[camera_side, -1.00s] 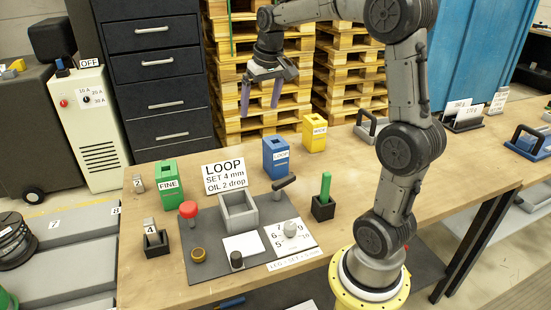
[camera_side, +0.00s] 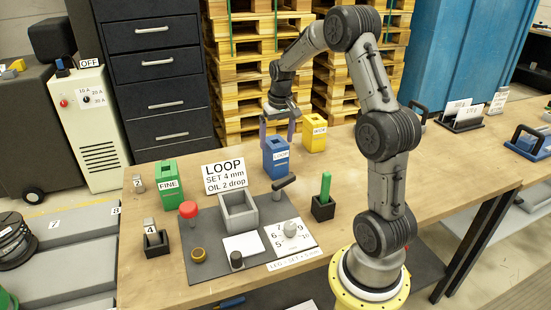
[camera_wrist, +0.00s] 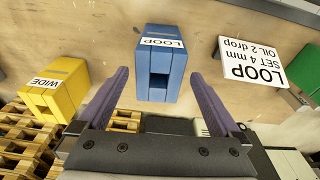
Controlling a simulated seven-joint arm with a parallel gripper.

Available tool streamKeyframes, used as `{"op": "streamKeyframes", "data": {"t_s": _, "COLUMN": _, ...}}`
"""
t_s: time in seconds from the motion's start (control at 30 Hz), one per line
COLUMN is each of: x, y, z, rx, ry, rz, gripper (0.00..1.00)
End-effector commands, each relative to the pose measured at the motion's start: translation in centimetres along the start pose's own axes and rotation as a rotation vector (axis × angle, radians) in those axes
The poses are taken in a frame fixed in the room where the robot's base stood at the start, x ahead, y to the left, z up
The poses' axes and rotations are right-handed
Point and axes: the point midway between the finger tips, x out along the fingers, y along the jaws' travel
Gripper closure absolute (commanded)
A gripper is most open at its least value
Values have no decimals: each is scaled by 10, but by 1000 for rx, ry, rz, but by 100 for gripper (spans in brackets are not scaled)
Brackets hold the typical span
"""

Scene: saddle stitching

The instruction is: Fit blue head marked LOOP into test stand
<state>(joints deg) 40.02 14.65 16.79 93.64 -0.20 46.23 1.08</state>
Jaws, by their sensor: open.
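The blue head marked LOOP (camera_side: 275,160) stands upright on the wooden table, behind the test stand. It also shows in the wrist view (camera_wrist: 162,62), ahead of the fingers and roughly centred between them. My gripper (camera_side: 278,138) is open and empty, fingers pointing down, just above the blue head; in the side view the fingertips overlap its top. The fingers (camera_wrist: 162,95) appear either side of the head in the wrist view, and I see no clear contact. The test stand, a grey open-topped box (camera_side: 238,212), sits on a dark mat (camera_side: 205,262), and looks empty.
A yellow head marked WIDE (camera_side: 314,133) stands right of the blue one; a green head marked FINE (camera_side: 168,185) stands left. A LOOP sign (camera_side: 224,177) stands behind the box. A red knob (camera_side: 188,210), a black handle (camera_side: 284,183) and a green stick (camera_side: 326,185) rise around the box.

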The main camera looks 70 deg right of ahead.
Motion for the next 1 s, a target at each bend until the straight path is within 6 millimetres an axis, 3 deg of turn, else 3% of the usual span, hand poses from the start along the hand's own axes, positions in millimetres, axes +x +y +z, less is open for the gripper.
{"op": "streamKeyframes", "data": {"t_s": 0.33, "x": 45, "y": 1, "z": -2, "rx": 0, "ry": -5, "rz": 0, "gripper": 0}}
{"op": "streamKeyframes", "data": {"t_s": 0.67, "x": 51, "y": 1, "z": -2, "rx": 0, "ry": -2, "rz": 0, "gripper": 0}}
{"op": "streamKeyframes", "data": {"t_s": 1.0, "x": 50, "y": 1, "z": -2, "rx": 0, "ry": -1, "rz": 0, "gripper": 61}}
